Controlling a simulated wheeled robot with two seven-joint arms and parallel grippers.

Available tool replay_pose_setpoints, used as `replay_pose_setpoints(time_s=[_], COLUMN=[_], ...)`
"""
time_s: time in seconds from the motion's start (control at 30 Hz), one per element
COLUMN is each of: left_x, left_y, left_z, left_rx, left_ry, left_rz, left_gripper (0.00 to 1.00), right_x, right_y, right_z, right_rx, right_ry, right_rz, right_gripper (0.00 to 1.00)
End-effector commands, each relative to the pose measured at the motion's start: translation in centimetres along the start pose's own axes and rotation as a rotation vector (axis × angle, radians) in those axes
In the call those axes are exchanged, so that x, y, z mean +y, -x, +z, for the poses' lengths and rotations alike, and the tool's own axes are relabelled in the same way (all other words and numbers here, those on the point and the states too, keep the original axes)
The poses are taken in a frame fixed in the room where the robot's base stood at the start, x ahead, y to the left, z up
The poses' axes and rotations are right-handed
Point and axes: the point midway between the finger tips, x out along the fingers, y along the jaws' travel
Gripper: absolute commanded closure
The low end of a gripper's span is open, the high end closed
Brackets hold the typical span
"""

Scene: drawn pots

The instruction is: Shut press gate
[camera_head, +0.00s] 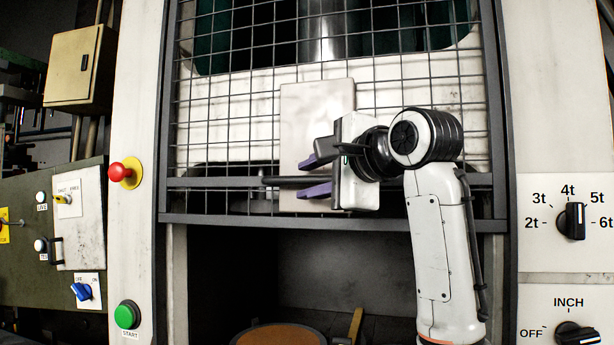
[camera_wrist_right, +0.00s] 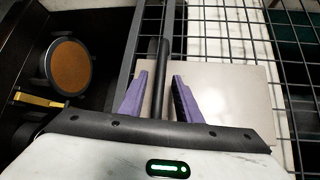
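The press gate (camera_head: 235,112) is a dark-framed wire mesh panel across the press front. Its lower edge stands above a dark opening. A dark bar handle (camera_head: 278,181) runs along the lower part of the gate; it also shows in the right wrist view (camera_wrist_right: 163,52). My right gripper (camera_head: 301,179) is at the handle, its purple fingers above and below it. In the right wrist view, the gripper (camera_wrist_right: 160,78) is open, with the bar between the fingers and a gap on each side. My left gripper is out of view.
Below the gate, the dark opening holds a round brown-topped piece (camera_head: 280,336) and a yellow piece (camera_head: 355,325). On the left post are a red button (camera_head: 119,172) and a green start button (camera_head: 126,316). Dials (camera_head: 572,221) sit on the right panel.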

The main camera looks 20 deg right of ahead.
Motion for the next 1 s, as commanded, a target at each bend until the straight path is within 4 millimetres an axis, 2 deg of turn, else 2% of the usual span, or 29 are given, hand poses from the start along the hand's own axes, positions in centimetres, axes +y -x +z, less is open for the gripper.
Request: replay_pose_setpoints(time_s=[0.13,0.4,0.43,0.6,0.87,1.0], left_x=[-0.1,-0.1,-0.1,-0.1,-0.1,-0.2], left_y=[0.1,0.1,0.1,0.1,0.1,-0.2], left_z=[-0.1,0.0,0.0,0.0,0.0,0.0], left_rx=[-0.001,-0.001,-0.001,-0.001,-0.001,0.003], left_ry=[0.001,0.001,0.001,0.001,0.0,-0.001], left_rz=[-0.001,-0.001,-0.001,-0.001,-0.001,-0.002], left_gripper=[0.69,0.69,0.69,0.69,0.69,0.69], right_x=[0.0,0.0,0.0,0.0,0.1,0.9], right_y=[-1.1,-1.2,-1.2,-1.2,-1.3,-1.7], right_z=[0.0,0.0,0.0,0.0,-0.1,-1.1], right_rx=[0.0,0.0,0.0,0.0,0.001,0.015], right_ry=[0.001,0.001,0.001,0.0,0.0,-0.003], right_rz=[0.001,-0.001,-0.001,-0.001,0.0,0.002], right_gripper=[0.69,0.69,0.71,0.99,1.0,1.0])
